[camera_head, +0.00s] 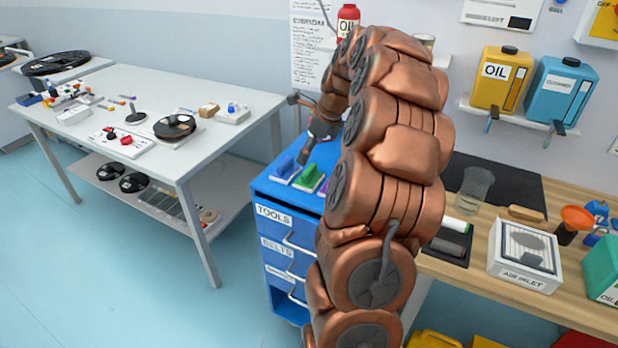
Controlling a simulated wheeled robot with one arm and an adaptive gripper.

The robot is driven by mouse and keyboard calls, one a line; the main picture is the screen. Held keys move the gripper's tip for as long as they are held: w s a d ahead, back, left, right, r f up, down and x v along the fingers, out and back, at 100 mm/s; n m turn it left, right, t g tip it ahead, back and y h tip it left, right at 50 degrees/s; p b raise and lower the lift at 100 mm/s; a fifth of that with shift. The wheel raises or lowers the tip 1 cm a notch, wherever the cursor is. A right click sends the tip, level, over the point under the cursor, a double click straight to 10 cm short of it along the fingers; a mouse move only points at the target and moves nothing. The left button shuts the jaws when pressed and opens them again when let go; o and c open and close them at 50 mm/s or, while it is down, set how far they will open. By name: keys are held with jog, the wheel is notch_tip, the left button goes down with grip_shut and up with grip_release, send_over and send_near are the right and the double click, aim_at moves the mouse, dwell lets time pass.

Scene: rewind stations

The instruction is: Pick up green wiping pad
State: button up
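The green wiping pad (308,178) lies on top of the blue tool cabinet (262,186), between a blue pad (284,169) on its left and a purple pad (324,188) on its right, which is partly hidden by my arm. My gripper (303,157) hangs at the end of my copper arm, above the back part of the cabinet top, and appears just behind the pads. It seems apart from the green pad. Its fingers are small and dark, and I cannot tell whether they are open or shut.
A white table (205,150) with reels and small parts stands at left, with a floor gap before the cabinet. A wooden bench (470,262) at right holds an air inlet box (525,255) and a glass jar (475,187). My arm hides the cabinet's right side.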

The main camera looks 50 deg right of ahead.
aim_at(309, 169)
jog(key=d+f, duration=0.1)
jog(key=f+m, duration=0.1)
jog(key=shift+w+d+f+p, duration=0.2)
jog(key=shift+d+f+p, duration=0.15)
jog(key=shift+a+f+p, duration=0.1)
jog(key=shift+f+p, duration=0.3)
jog(key=shift+f, duration=0.35)
jog(key=x, duration=0.1)
jog(key=p+x, duration=0.1)
jog(key=x, duration=0.2)
jog(key=shift+s+f, duration=0.15)
jog(key=shift+s, duration=0.1)
jog(key=c, duration=1.2)
notch_tip(309, 169, up, 10)
jog(key=shift+r+b, duration=0.1)
jog(key=shift+b, duration=1.1)
